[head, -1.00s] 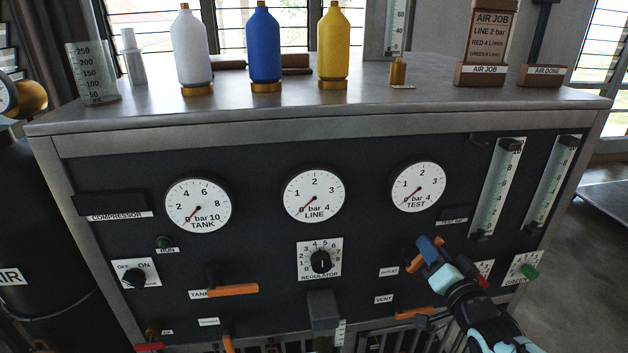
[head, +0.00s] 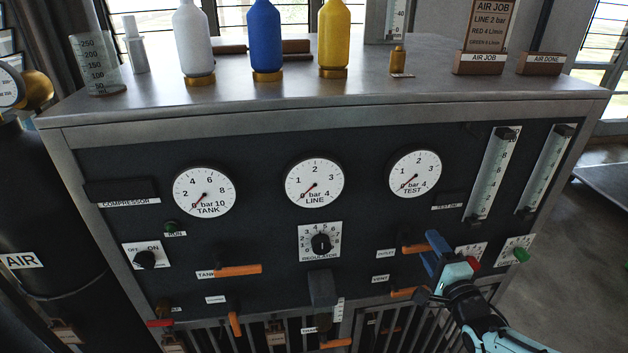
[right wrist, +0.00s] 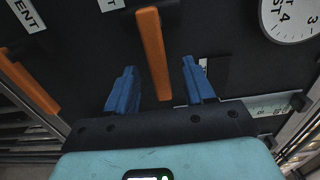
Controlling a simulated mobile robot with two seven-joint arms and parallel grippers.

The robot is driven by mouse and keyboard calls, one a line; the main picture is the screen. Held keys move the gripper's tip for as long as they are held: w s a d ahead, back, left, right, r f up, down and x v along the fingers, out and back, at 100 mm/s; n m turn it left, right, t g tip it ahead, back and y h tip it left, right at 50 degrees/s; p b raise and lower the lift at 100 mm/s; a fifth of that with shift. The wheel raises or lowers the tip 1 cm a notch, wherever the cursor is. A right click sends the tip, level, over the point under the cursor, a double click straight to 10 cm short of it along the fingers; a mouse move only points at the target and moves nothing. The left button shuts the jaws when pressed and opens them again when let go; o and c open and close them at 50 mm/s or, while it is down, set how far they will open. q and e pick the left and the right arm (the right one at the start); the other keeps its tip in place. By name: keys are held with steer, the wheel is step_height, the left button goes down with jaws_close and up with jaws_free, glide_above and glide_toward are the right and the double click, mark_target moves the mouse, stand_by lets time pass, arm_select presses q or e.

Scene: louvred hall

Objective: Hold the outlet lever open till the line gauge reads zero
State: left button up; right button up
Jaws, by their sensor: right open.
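The orange outlet lever (head: 416,248) sits beside the OUTLET label on the dark panel and lies about level. In the right wrist view the orange lever (right wrist: 152,50) reaches between my open fingers, with a gap on either side. My right gripper (head: 437,246) is open at the lever's free end; its blue fingers also show in the right wrist view (right wrist: 157,88). The line gauge (head: 314,181) has its red needle pointing lower left, at or close to 0. My left gripper is not in view.
The orange vent lever (head: 403,292) is just below my right gripper; it also shows in the right wrist view (right wrist: 28,88). The test gauge (head: 415,174) is above. A green knob (head: 521,255) and flow tubes (head: 492,175) are to the right. Bottles stand on the bench top (head: 340,85).

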steer(key=s, duration=0.6)
steer(key=shift+d, duration=0.25)
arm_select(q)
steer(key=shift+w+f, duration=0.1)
arm_select(e)
steer(key=s+d, duration=0.1)
steer(key=s, duration=1.2)
steer(key=shift+s, duration=0.25)
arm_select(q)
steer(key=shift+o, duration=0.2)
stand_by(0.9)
